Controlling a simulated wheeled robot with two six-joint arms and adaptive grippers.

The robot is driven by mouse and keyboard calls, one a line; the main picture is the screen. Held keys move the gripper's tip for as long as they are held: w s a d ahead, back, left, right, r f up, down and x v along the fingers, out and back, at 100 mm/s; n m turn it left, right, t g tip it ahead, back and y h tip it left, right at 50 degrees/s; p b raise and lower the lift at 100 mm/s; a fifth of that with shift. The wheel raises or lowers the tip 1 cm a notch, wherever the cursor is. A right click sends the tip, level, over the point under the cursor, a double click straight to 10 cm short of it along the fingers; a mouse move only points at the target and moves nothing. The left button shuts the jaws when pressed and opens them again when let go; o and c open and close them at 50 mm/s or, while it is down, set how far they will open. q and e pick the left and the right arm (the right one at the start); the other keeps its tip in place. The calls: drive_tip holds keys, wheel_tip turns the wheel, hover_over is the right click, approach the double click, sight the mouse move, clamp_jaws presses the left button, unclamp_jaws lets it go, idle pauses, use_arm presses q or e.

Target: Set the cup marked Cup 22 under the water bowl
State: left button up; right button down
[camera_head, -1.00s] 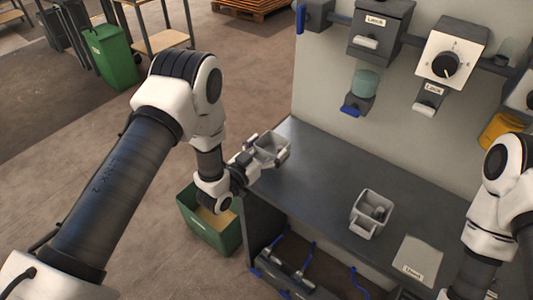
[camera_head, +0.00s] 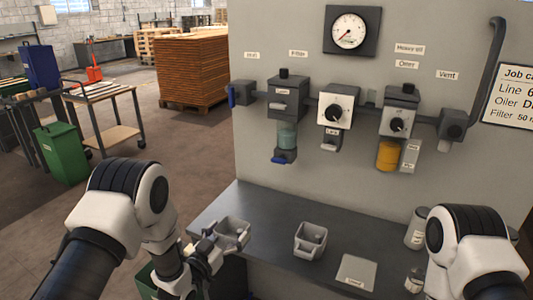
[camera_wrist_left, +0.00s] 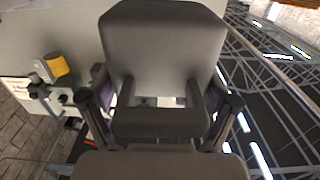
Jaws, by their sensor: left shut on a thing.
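My left gripper (camera_head: 216,243) is shut on the handle of a grey square cup (camera_head: 235,230) at the left end of the bench. In the left wrist view the fingers (camera_wrist_left: 160,112) flank the handle and the cup's body (camera_wrist_left: 162,45) fills the middle. I cannot read a mark on it or tell whether it touches the bench. A second grey cup (camera_head: 311,238) stands mid-bench, with something dark inside. The teal water bowl (camera_head: 287,136) hangs under the left wall unit, a blue-tipped drain (camera_head: 285,157) below it. My right gripper is out of view.
The dark bench (camera_head: 270,215) carries a labelled grey plate (camera_head: 356,270) and a jar (camera_head: 417,228) at right. An amber bowl (camera_head: 388,155) and a dial regulator (camera_head: 337,105) are on the wall panel. Bench space behind the cups is clear.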

use_arm(q)
drive_tip(key=shift+s+d+f, duration=0.35)
drive_tip(key=shift+s+f, duration=0.05)
drive_tip(key=shift+f, duration=0.15)
drive_tip(key=shift+s+d+f, duration=0.35)
drive_tip(key=shift+f, duration=0.15)
drive_tip(key=s+a+r+n+t+y, duration=0.1)
drive_tip(key=s+a+n+y, duration=0.3)
drive_tip(key=s, duration=0.6)
drive_tip(key=shift+a+r+y, duration=0.25)
drive_tip(key=shift+r+y, duration=0.25)
drive_tip(key=shift+y, duration=0.7)
drive_tip(key=shift+w+f, duration=0.1)
